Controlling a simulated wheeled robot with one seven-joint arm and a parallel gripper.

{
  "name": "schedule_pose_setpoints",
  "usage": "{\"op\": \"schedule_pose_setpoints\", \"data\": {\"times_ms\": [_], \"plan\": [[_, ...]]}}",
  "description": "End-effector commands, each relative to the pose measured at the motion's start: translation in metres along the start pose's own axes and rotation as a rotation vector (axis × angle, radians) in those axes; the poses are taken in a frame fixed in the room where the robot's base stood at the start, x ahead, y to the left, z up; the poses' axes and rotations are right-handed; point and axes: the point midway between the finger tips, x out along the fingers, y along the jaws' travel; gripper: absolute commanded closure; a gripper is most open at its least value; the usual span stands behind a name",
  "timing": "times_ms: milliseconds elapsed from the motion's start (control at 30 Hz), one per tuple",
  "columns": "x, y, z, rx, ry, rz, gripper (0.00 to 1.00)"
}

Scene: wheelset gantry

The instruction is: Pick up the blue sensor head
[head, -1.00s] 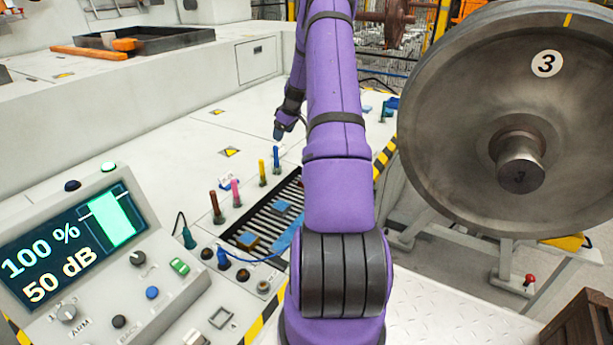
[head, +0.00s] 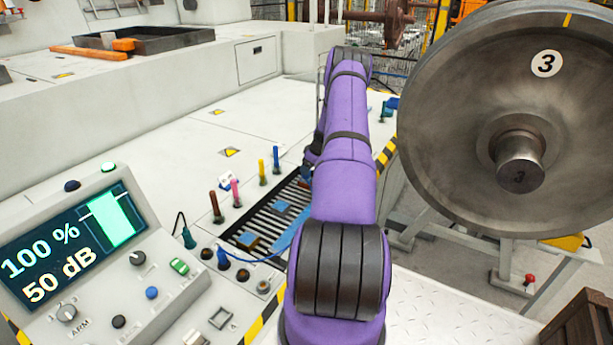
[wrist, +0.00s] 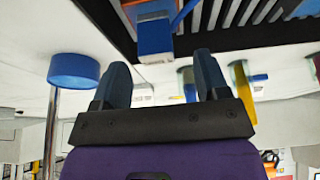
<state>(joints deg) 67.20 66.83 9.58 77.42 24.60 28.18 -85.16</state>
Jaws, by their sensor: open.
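A blue block with a pale lower part (wrist: 155,40) shows at the top centre of the wrist view, beside a dark slotted grate. It looks like the blue sensor head, but I cannot be sure. My gripper (wrist: 163,78) is open, its two dark fingers apart with nothing between them. The block lies beyond the fingertips, roughly in line with the gap. In the head view, a blue piece (head: 283,206) lies on the slotted grate (head: 252,222), and a larger blue shape (head: 289,238) is partly covered by my arm. My gripper is mostly hidden behind my arm there.
Several upright coloured pegs, including a yellow one (head: 262,173), stand left of the grate. A control console (head: 100,260) is at lower left. A large wheel (head: 450,120) stands right. A blue round knob on a post (wrist: 73,70) is left in the wrist view.

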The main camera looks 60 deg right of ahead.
Motion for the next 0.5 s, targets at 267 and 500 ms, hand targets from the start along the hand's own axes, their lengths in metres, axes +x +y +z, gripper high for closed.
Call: {"op": "schedule_pose_setpoints", "data": {"times_ms": [267, 500], "plan": [[0.032, 0.004, -0.003, 0.0, -0.001, -0.001, 0.32], [0.052, 0.004, -0.004, 0.0, 0.0, 0.0, 0.32]]}}
